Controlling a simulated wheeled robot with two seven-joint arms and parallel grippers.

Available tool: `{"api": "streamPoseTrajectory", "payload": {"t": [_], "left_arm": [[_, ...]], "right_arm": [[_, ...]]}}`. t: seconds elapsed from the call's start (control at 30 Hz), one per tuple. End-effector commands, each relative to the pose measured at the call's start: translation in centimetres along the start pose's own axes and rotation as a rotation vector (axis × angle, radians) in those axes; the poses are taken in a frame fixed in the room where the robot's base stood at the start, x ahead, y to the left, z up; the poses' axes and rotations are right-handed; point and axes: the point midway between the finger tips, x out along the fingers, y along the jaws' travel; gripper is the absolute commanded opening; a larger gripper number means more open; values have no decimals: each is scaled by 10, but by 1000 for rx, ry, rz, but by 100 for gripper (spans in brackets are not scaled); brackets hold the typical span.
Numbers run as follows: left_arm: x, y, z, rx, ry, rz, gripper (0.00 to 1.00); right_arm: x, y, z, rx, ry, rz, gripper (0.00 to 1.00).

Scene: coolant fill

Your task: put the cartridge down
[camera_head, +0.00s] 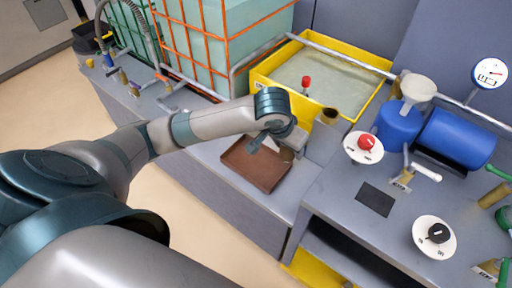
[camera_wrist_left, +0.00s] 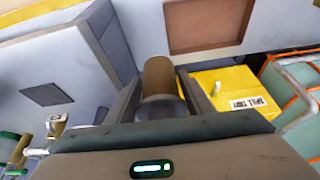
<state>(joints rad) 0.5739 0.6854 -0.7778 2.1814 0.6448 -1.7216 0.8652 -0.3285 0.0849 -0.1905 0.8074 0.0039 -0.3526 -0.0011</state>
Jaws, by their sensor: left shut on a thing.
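My left gripper (camera_head: 298,140) is at the end of the arm that comes in from the left, over the bench edge right of the brown tray. In the left wrist view, its two fingers (camera_wrist_left: 162,98) are shut on a brown cylinder, the cartridge (camera_wrist_left: 159,75). In the head view the cartridge (camera_head: 325,128) shows as a tan cylinder with a dark top, just right of the fingers. Whether its underside touches the bench cannot be told. The brown tray (camera_head: 248,168) looks empty where it shows; the wrist hides part of it. My right gripper is not in view.
A yellow-rimmed basin (camera_head: 378,98) of liquid stands behind the gripper. A red knob on a white dial (camera_head: 364,146), a blue tank (camera_head: 455,138) and a dark square pad (camera_head: 375,199) are to the right. A caged pale green container (camera_head: 215,45) stands at the back left.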

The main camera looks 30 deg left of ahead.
Motion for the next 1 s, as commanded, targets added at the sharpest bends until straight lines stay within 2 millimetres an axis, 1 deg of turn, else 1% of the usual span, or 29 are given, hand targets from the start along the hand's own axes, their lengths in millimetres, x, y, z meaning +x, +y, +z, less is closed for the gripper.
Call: {"api": "streamPoseTrajectory", "payload": {"t": [0.03,0.2,0.3,0.4,0.5,0.6,0.7,0.83,1.0], "left_arm": [[22,-7,0,22,0,7,33],[64,-28,-14,128,1,52,33],[87,-43,-25,190,2,78,33],[106,-56,-35,248,3,103,33],[120,-68,-45,298,3,125,33],[130,-79,-52,336,2,139,33],[135,-85,-58,362,1,150,33],[136,-89,-62,378,1,157,33],[135,-89,-63,382,1,158,33]], "right_arm": [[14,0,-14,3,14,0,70],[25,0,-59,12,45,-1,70],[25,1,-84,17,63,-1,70],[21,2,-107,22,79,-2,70],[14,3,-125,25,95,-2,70],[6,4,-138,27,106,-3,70],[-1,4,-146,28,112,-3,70],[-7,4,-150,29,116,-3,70],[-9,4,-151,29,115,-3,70]]}}
